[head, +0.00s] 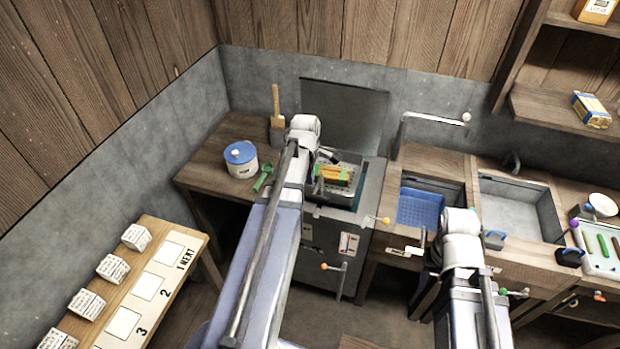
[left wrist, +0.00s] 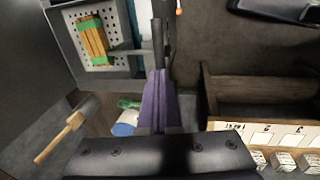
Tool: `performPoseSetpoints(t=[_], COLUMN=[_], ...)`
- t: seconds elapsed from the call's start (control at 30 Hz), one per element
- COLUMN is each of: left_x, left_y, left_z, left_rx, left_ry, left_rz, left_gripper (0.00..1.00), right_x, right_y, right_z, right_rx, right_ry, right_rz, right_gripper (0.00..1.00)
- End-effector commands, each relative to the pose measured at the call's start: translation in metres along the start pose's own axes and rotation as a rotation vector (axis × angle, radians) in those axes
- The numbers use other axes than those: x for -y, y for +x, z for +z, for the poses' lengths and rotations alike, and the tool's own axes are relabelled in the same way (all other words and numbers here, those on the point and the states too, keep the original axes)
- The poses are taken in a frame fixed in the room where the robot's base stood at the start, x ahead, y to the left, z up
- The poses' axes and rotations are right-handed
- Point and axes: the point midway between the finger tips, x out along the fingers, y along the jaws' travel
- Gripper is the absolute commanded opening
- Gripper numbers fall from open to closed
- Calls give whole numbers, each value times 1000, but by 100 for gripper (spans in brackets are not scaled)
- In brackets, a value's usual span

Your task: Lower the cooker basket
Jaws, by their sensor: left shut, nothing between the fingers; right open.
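The cooker basket is a perforated metal tray (left wrist: 114,38) in the left wrist view. It holds a bundle of orange sticks with green bands (left wrist: 93,40), which also shows in the head view (head: 335,175). The basket sits at the opening of the grey cooker (head: 325,226). A grey handle (left wrist: 132,49) runs from the basket towards my left gripper's fingers. My left gripper (left wrist: 158,75) is shut and empty beside the handle; I cannot tell whether they touch. My right gripper (head: 418,246) is open and empty in front of the blue-lined basin, away from the basket.
A blue-lidded pot (head: 241,160), a green scoop (head: 263,178) and a wooden-handled tool (head: 276,105) stand left of the cooker. A raised lid (head: 345,115) is behind it. A blue basin (head: 421,208) and a grey sink (head: 515,208) lie right. A numbered board (head: 145,290) is front left.

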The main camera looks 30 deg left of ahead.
Motion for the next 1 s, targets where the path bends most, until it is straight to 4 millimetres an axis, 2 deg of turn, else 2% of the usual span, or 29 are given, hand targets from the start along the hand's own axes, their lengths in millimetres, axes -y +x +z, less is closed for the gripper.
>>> performPoseSetpoints(t=[0.03,0.5,0.7,1.0], left_x=[1,1,0,0], left_y=[15,79,91,90], left_z=[0,0,0,0], left_rx=[0,0,0,0], left_ry=[0,0,0,0], left_rz=[0,0,0,0], left_gripper=[0,0,0,0], right_x=[1,7,8,8], right_y=[15,77,89,88], right_z=[-1,-4,-5,-5], right_rx=[0,0,0,0], right_ry=[-1,-15,-14,-13], right_rz=[0,3,3,3], right_gripper=[50,50,50,50])
